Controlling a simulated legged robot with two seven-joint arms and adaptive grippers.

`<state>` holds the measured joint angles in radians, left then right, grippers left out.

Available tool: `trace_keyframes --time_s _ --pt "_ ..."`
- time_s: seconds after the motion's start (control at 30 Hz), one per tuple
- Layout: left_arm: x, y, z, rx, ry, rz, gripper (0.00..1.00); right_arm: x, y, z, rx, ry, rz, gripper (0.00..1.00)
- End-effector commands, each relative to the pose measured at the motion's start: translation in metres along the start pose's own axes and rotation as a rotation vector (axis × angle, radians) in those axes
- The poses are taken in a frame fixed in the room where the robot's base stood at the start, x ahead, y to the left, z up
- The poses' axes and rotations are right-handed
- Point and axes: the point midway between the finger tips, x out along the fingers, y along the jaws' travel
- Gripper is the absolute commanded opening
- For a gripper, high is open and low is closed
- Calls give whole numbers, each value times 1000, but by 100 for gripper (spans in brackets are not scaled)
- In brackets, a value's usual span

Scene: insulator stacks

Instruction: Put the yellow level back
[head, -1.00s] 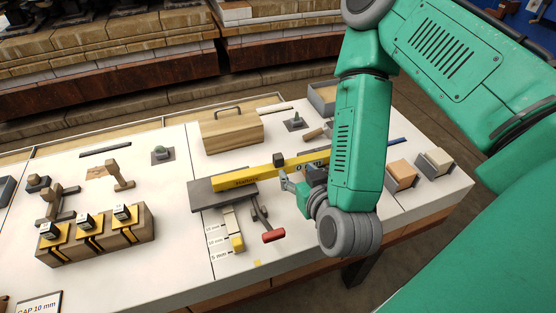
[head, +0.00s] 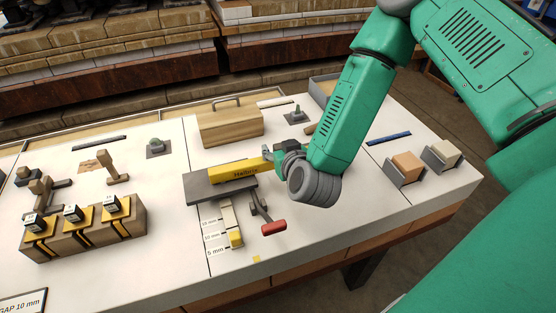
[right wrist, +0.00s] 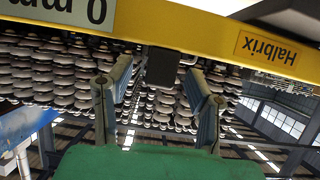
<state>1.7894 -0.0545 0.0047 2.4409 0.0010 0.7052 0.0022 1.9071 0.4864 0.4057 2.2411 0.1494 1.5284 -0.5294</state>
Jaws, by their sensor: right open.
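The yellow level (head: 235,172), marked Halbrix, lies with its left end on or over a dark grey plate (head: 200,190) on the white table. The rest of it is hidden behind my right gripper and arm. My right gripper (head: 276,157) is at the level's middle part. In the right wrist view the level (right wrist: 215,38) crosses the top, and the open fingers (right wrist: 160,75) stand either side of a small dark block (right wrist: 161,66) on it. I cannot tell whether they touch it. My left gripper is not in view.
A wooden box with a handle (head: 229,127) stands behind the level. A red-handled tool (head: 273,227) and a stepped gauge (head: 230,222) lie in front. A blue bar (head: 389,138) and two blocks in holders (head: 406,167) are at right. Wooden stands (head: 85,228) are at left.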

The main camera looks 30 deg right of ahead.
Motion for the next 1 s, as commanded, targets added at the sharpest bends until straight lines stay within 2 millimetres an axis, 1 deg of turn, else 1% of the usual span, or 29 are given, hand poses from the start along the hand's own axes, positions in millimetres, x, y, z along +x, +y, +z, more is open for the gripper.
trace_keyframes --time_s 0.03,0.1,0.3,0.33,0.37,0.4,0.43,0.47,0.8,0.87,1.0 --pt "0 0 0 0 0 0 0 4 1 0 1 1 2 47" --pt "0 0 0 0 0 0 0 7 1 0 0 0 1 47" --pt "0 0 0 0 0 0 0 7 1 0 0 0 0 47" --pt "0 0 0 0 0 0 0 7 1 0 0 0 0 40" --pt "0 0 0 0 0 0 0 7 1 0 0 0 0 29" --pt "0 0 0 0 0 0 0 7 1 0 0 0 0 15" --pt "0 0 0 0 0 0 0 7 1 0 0 0 0 4" --pt "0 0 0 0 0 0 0 7 1 0 0 0 0 0" --pt "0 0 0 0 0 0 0 6 0 -2 0 3 0 0" --pt "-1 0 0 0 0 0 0 6 0 -5 0 3 -1 0" --pt "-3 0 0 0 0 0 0 0 0 -19 1 6 -2 0"
